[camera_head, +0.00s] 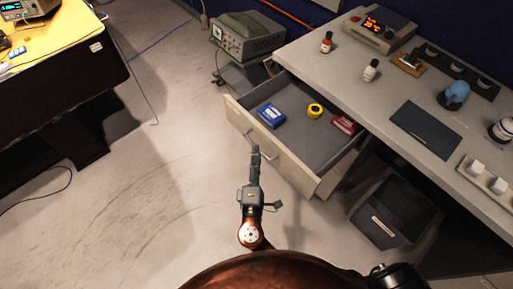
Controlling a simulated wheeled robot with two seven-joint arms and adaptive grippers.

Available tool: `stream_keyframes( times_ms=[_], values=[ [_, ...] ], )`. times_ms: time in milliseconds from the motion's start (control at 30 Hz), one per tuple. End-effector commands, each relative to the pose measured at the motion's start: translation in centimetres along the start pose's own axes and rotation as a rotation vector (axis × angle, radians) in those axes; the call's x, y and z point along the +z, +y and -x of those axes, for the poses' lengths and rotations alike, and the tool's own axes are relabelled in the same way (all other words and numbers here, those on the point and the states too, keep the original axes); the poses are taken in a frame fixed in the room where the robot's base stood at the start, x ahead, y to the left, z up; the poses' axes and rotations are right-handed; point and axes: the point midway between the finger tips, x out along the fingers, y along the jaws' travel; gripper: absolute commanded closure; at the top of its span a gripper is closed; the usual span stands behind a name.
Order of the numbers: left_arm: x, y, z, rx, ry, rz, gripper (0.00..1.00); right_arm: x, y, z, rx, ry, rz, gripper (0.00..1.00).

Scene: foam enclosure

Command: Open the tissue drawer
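A grey drawer (240,113) is pulled out from the workbench, its inside exposed. In it lie a blue box (270,115), a yellow roll (315,111) and a red box (344,124). I see no tissues that I can identify. Handle bars show on the drawer front (285,162). My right gripper (255,154) points up the picture, just in front of the drawer front near a handle. I cannot tell whether it touches the handle, and its narrow side view hides whether the fingers are apart. My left gripper is not in view.
The workbench top (400,90) holds bottles, a blue object (454,95), a dark mat (426,130) and a device with a red display (378,30). A dark bin (392,215) stands below right. An oscilloscope (247,36) stands behind.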

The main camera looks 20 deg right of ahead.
Motion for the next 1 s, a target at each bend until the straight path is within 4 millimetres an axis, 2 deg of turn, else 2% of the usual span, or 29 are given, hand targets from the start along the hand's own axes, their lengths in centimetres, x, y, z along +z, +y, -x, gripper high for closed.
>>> stream_keyframes(
  times_ms=[200,400,600,1000],
  values=[
    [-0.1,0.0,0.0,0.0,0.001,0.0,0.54,0.1,-0.1,4.8,-0.002,0.001,0.002,0.75],
    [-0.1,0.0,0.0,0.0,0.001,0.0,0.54,0.0,-0.1,7.7,0.0,0.001,0.002,0.75],
    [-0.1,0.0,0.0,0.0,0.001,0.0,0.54,0.1,0.0,8.8,0.0,0.0,0.001,0.75],
    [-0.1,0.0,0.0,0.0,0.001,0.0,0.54,0.0,0.0,8.8,0.0,0.0,0.001,0.75]
  ],
)
